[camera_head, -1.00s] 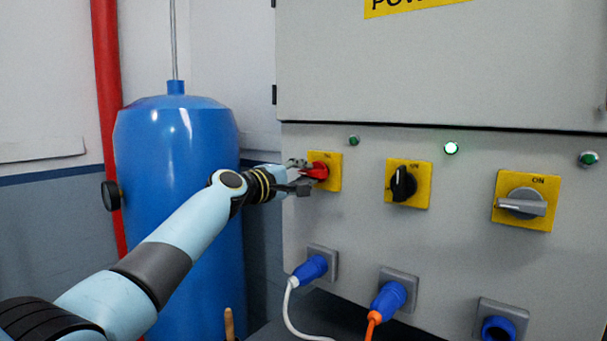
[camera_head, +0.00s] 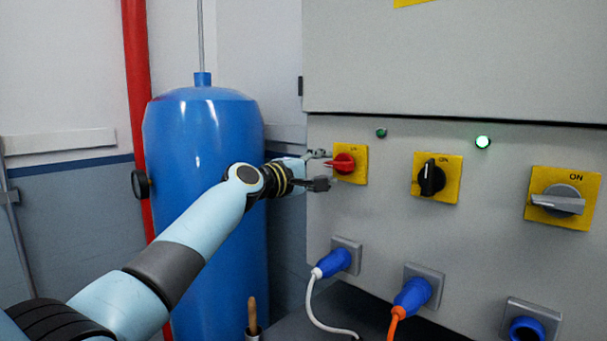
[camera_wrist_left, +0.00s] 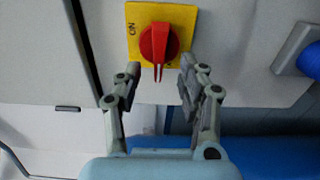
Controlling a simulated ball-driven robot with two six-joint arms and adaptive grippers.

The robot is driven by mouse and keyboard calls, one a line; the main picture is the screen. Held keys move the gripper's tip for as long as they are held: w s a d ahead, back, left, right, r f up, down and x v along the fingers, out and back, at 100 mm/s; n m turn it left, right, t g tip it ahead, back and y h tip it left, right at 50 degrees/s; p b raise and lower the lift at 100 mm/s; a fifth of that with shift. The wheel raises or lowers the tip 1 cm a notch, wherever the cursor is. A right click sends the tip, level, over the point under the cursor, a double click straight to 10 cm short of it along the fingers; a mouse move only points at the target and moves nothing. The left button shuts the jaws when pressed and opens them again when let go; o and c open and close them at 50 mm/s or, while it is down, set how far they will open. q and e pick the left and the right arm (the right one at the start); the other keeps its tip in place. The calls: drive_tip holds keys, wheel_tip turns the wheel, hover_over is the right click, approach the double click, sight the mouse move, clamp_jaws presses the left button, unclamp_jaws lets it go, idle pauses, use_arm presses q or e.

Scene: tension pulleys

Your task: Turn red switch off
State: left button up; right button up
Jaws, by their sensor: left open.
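The red switch (camera_head: 343,162) is a rotary knob on a yellow plate (camera_head: 350,177) at the left of the grey panel. Its handle lies about level and points left in the head view. My left gripper (camera_head: 324,169) is open just left of the switch, with its fingers above and below the handle's end. In the left wrist view the red switch (camera_wrist_left: 158,44) shows just ahead of the open fingers (camera_wrist_left: 157,80), with the handle's tip between them and apart from both. My right gripper is not in view.
A black switch (camera_head: 431,179) and a grey switch (camera_head: 558,201) sit further right on the grey panel (camera_head: 480,245). Above them, one lamp (camera_head: 483,142) glows green. Blue plugs (camera_head: 412,297) with cables stick out below. A blue tank (camera_head: 200,130) stands behind my left arm.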

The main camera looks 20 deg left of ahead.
use_arm(q)
drive_tip(key=v, duration=1)
